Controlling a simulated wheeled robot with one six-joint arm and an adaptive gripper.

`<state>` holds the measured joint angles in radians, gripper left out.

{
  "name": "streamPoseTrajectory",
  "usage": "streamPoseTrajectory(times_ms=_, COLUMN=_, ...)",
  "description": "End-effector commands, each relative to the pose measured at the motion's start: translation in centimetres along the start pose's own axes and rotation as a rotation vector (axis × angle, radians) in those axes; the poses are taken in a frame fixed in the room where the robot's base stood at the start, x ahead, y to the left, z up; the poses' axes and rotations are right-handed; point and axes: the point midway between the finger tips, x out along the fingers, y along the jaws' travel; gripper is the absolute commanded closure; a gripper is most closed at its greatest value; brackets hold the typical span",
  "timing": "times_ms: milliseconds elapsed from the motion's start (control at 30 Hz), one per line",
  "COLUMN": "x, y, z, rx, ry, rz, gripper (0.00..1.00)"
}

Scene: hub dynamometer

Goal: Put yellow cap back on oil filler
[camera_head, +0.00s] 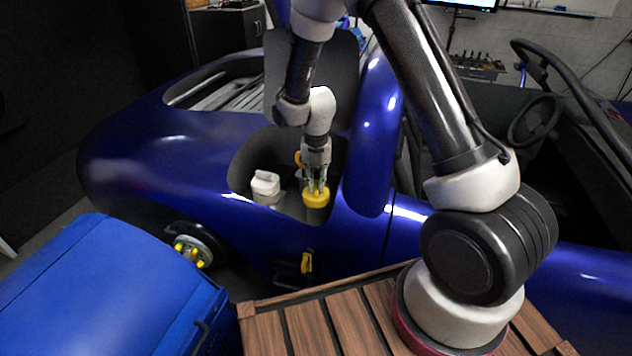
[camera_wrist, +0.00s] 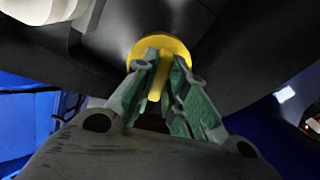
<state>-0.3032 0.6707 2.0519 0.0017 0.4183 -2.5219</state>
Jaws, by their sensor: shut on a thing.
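The yellow cap (camera_head: 316,197) is round and sits at the tips of my gripper (camera_head: 317,184), inside the open recess in the side of the blue car. In the wrist view my gripper (camera_wrist: 160,75) has its green-lined fingers shut on the raised ridge of the yellow cap (camera_wrist: 177,43). The cap lies over a dark round neck in the head view, which looks like the oil filler (camera_head: 314,213). I cannot tell whether the cap touches the filler or is seated on it.
A white capped container (camera_head: 265,184) stands left of the cap in the recess. A yellow handle (camera_head: 307,262) hangs on the car's side below. A blue bin (camera_head: 110,290) and a slatted wooden crate (camera_head: 293,331) are in front. The blue body (camera_head: 363,150) borders the recess at right.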

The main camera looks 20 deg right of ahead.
Motion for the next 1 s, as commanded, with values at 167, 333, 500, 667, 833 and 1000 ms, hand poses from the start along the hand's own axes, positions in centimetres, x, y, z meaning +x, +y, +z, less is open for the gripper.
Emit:
streamPoseTrajectory(times_ms=167, x=0.0, y=0.0, z=0.0, rx=0.0, ry=0.0, rz=0.0, gripper=1.0)
streamPoseTrajectory(times_ms=333, x=0.0, y=0.0, z=0.0, rx=0.0, ry=0.0, rz=0.0, gripper=1.0)
streamPoseTrajectory(times_ms=500, x=0.3, y=0.0, z=0.0, rx=0.0, ry=0.0, rz=0.0, gripper=1.0)
streamPoseTrajectory(times_ms=667, x=0.6, y=0.0, z=0.0, rx=0.0, ry=0.0, rz=0.0, gripper=1.0)
streamPoseTrajectory(times_ms=833, x=1.0, y=0.0, z=0.0, rx=0.0, ry=0.0, rz=0.0, gripper=1.0)
streamPoseTrajectory(times_ms=1000, x=1.2, y=0.0, z=0.0, rx=0.0, ry=0.0, rz=0.0, gripper=0.79)
